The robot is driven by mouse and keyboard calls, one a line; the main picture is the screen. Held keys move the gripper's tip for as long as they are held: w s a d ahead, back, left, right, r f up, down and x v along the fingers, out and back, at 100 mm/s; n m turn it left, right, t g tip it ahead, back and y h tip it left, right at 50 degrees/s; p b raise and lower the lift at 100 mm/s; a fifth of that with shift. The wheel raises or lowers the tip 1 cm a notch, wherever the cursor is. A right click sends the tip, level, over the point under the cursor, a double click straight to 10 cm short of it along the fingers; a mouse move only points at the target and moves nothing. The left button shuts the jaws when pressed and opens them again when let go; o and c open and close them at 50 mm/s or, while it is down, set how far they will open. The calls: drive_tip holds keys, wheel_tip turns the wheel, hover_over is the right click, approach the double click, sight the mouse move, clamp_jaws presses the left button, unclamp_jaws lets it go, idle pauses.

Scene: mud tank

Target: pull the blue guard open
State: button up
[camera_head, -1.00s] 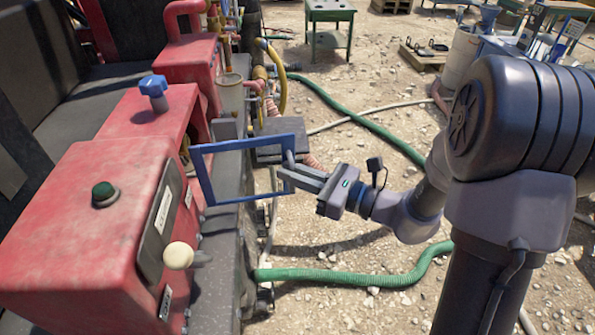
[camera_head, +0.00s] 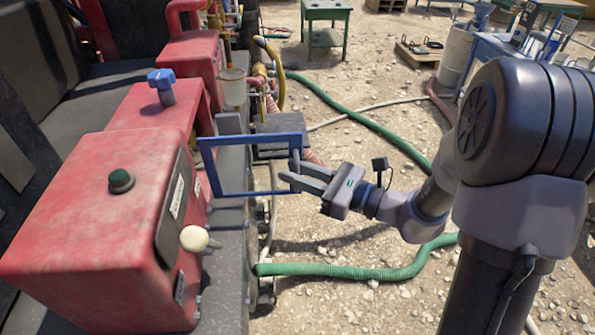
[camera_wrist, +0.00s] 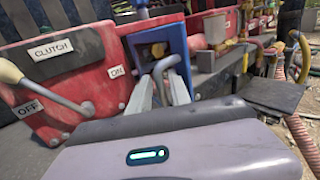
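The blue guard (camera_head: 256,193) is an open rectangular frame that stands out to the right from the side of the red panel. It shows at a steep angle in the wrist view (camera_wrist: 174,45). A small grey handle (camera_head: 296,158) sits at its free right-hand edge. My gripper (camera_head: 291,174) is at that edge, its fingers on either side of the handle. In the wrist view my two fingers (camera_wrist: 163,82) reach forward to the grey loop in front of the guard, with a narrow gap between them. The exact finger contact is partly hidden.
Green hoses (camera_head: 350,271) lie on gravel. The ground right of the guard is mostly open.

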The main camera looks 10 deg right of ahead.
drive_tip(key=shift+o, duration=0.3)
drive_tip(key=shift+s+d, duration=0.1)
drive_tip(key=shift+d, duration=0.05)
drive_tip(key=p+v, duration=0.1)
drive_tip(key=v, duration=1.6)
drive_tip(key=s+a+f+n+g+h+b, duration=0.2)
drive_tip(key=s+a+f+n+h+b, duration=0.1)
drive_tip(key=n, duration=0.7)
drive_tip(key=s+a+f+n+g+h+b, duration=0.2)
drive_tip(key=s+a+f+n+h+b, duration=0.1)
drive_tip(key=s+a+n+h+b, duration=0.3)
drive_tip(key=s+n+h, duration=0.2)
drive_tip(key=n+h, duration=0.1)
drive_tip(key=n, duration=0.1)
drive_tip(key=shift+s+a+n+g+h, duration=0.2)
drive_tip(key=shift+a+n+g+h, duration=0.1)
drive_tip(key=shift+a+h, duration=0.1)
